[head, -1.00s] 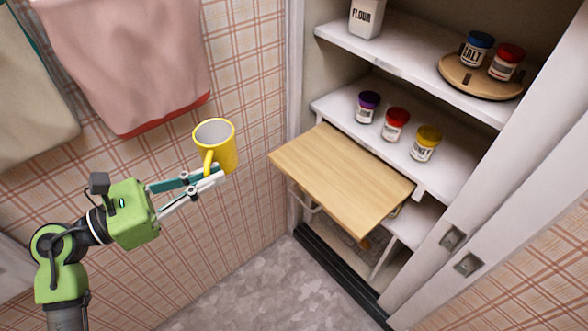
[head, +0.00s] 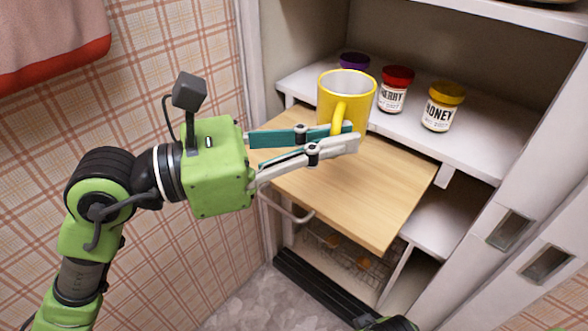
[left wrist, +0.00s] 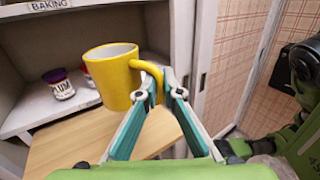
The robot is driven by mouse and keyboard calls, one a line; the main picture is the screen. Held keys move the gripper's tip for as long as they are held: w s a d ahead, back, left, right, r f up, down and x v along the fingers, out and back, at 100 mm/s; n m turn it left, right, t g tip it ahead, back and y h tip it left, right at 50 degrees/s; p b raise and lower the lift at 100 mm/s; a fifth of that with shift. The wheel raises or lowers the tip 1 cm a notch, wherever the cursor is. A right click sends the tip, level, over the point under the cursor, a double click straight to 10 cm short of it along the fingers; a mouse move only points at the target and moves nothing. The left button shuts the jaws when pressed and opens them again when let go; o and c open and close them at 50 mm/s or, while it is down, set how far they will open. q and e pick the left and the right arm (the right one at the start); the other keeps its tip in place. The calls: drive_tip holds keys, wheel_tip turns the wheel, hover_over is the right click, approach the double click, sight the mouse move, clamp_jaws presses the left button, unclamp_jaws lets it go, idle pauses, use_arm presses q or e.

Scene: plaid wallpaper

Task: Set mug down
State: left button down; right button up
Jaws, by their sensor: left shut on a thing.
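The yellow mug (head: 333,98) with a pale inside is upright and empty-looking. My left gripper (head: 342,138) is shut on its handle, and its fingers hide part of the lower mug in the head view. The mug is over the back part of the wooden pull-out board (head: 365,205); I cannot tell whether its base touches the board. The left wrist view also shows the mug (left wrist: 113,78), with the gripper fingers (left wrist: 170,88) at its handle and the board (left wrist: 70,150) below. My right gripper is not in view.
Behind the board, a white shelf (head: 470,150) holds a purple-lidded jar (head: 354,61), a red-lidded cherry jar (head: 397,92) and a honey jar (head: 440,108). The board's front and right are bare. Cabinet doors (head: 500,250) stand at right, and a wire basket (head: 350,255) is below.

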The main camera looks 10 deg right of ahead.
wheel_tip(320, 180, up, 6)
drive_tip(key=b, duration=0.3)
use_arm(q)
drive_tip(key=w+a+f, duration=0.1)
drive_tip(key=w+f, duration=0.2)
drive_tip(key=w, duration=0.1)
drive_tip(key=w+a+f+b, duration=0.1)
drive_tip(key=w+f, duration=0.3)
drive_tip(key=w+a+f, duration=0.1)
drive_tip(key=w+f, duration=0.2)
drive_tip(key=w, duration=0.1)
drive_tip(key=shift+a+f, duration=0.15)
drive_tip(key=shift+a, duration=0.15)
drive_tip(key=f, duration=0.2)
drive_tip(key=f+b, duration=0.1)
drive_tip(key=shift+w+a+f, duration=0.15)
drive_tip(key=shift+w+f, duration=0.05)
drive_tip(key=shift+w, duration=0.1)
drive_tip(key=shift+f, duration=0.15)
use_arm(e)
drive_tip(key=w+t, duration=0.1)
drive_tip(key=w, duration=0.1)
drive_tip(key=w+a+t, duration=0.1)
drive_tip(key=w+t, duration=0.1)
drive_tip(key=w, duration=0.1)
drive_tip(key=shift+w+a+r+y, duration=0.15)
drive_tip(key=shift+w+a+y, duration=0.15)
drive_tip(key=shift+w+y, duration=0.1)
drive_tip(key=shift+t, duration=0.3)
